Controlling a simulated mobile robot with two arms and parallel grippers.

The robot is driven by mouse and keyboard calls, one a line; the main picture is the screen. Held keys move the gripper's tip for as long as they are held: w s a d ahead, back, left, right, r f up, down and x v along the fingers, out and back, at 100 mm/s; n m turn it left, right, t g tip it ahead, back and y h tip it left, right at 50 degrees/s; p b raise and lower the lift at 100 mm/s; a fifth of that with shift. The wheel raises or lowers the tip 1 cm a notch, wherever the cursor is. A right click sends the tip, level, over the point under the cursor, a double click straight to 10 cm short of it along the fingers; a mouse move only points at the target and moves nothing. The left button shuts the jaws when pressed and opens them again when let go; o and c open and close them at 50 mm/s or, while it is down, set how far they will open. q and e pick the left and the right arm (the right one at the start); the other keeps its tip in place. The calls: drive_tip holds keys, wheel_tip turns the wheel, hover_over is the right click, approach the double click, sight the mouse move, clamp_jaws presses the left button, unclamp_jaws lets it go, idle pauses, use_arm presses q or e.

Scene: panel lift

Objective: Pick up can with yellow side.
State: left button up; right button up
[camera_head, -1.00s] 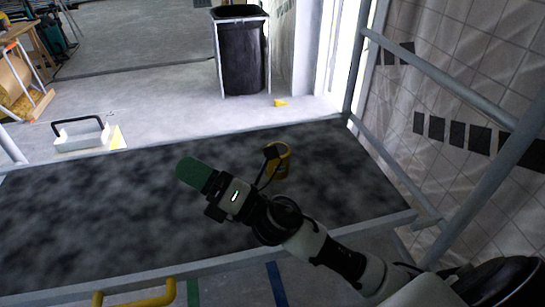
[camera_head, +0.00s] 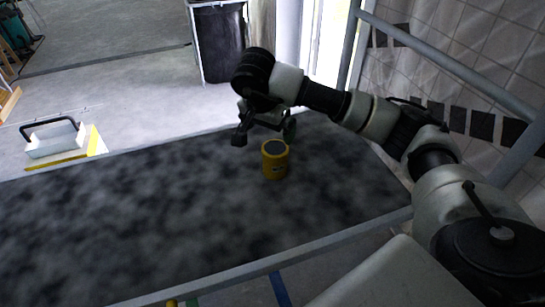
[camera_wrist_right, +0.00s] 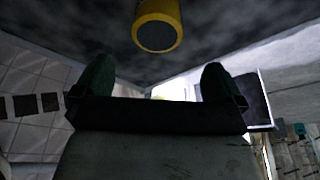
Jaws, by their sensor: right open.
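The can with the yellow side (camera_head: 275,162) stands upright on the dark mottled panel (camera_head: 150,215), toward its right part. Its top is dark. In the right wrist view the can (camera_wrist_right: 158,24) is at the top centre, ahead of the fingertips and apart from them. My right gripper (camera_head: 264,137) is open and empty, just above and behind the can in the head view, with its fingers spread to either side. Its two dark green fingers (camera_wrist_right: 158,78) also show in the right wrist view. My left gripper is not in view.
A grey rail edges the panel, and grey bars (camera_head: 450,65) stand along the right by a tiled wall. A black bin (camera_head: 220,42) stands on the floor behind. A white box with a black handle (camera_head: 54,138) is at the left. The panel's left part is clear.

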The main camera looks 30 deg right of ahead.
sight(275, 148)
drive_tip(key=b+x, duration=0.1)
drive_tip(key=x, duration=0.4)
drive_tip(key=shift+s+d+f, duration=0.1)
drive_tip(key=shift+f, duration=0.3)
drive_tip(key=b+x, duration=0.1)
drive_tip(key=x, duration=0.1)
drive_tip(key=shift+s+f, duration=0.2)
drive_tip(key=shift+f, duration=0.15)
drive_tip(key=shift+x, duration=1)
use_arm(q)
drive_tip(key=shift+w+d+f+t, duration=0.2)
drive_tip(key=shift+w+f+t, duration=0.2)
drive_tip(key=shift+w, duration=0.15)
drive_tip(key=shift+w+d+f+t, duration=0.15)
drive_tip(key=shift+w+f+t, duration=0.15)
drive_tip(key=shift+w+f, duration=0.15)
use_arm(e)
drive_tip(key=shift+w, duration=0.1)
drive_tip(key=shift+c, duration=0.5)
drive_tip(key=c, duration=0.9)
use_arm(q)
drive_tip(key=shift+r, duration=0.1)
use_arm(e)
drive_tip(key=shift+c, duration=0.5)
drive_tip(key=shift+r, duration=0.2)
